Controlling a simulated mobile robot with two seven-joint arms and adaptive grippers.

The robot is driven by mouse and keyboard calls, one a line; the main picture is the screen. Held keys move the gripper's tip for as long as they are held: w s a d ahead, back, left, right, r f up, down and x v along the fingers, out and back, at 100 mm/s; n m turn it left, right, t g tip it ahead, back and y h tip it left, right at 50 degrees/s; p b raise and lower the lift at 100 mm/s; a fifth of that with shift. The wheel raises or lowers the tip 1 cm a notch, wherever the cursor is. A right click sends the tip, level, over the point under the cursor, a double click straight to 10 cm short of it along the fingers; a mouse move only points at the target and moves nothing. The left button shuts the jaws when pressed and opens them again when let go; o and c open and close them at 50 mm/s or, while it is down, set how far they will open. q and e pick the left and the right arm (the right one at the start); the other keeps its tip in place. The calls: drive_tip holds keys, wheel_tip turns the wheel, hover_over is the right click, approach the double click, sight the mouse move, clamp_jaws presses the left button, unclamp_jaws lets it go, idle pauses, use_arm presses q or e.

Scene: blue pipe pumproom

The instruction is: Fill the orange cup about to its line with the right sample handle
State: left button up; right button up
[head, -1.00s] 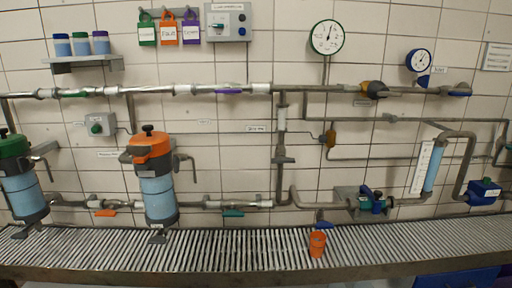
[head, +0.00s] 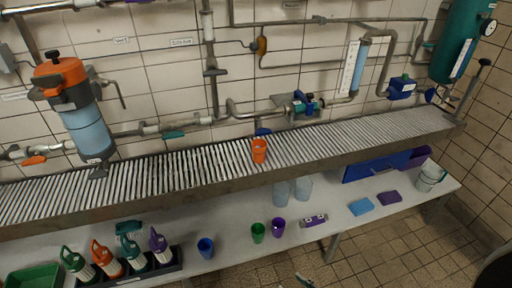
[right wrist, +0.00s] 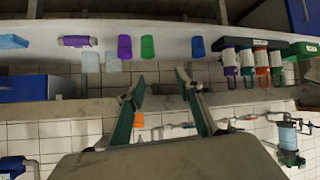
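The orange cup (head: 259,152) stands upright on the slatted drain grating, directly below a small blue handle (head: 263,132) on the pipe. I cannot see the liquid level or the line in the cup. Other handles on the low pipe are teal (head: 173,135) and orange (head: 34,160). In the right wrist view my right gripper (right wrist: 158,82) is open and empty, with its two fingers spread. An orange patch, probably the cup (right wrist: 138,120), shows beside its left finger, farther off. My left gripper is not in view.
The grating (head: 200,165) runs along the wall. Below it a white bench (head: 340,222) bears a blue cup (head: 206,247), a green cup (head: 258,232), a purple cup (head: 278,227) and a rack of spray bottles (head: 135,265). A blue box (head: 375,165) sits under the grating at right.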

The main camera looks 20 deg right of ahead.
drive_tip(key=o, duration=0.4)
drive_tip(key=w+r+t, duration=0.1)
drive_tip(key=w+r, duration=0.2)
drive_tip(key=w, duration=0.3)
drive_tip(key=w+d+r+m+t, duration=0.1)
drive_tip(key=w+r, duration=0.2)
drive_tip(key=w, duration=0.4)
drive_tip(key=w+d+r+t+h, duration=0.1)
drive_tip(key=w+r+t, duration=0.1)
drive_tip(key=w, duration=0.4)
drive_tip(key=shift+w+r+m+b, duration=0.3)
drive_tip(key=shift+r+m, duration=0.1)
drive_tip(key=shift+r, duration=0.3)
drive_tip(key=m+t+h, duration=0.1)
drive_tip(key=m+t, duration=0.1)
drive_tip(key=t, duration=0.1)
approach(264, 134)
drive_tip(key=w, duration=0.7)
drive_tip(key=w+b, duration=0.1)
drive_tip(key=w, duration=0.3)
drive_tip(key=shift+a+f, duration=0.15)
drive_tip(key=shift+f, duration=0.05)
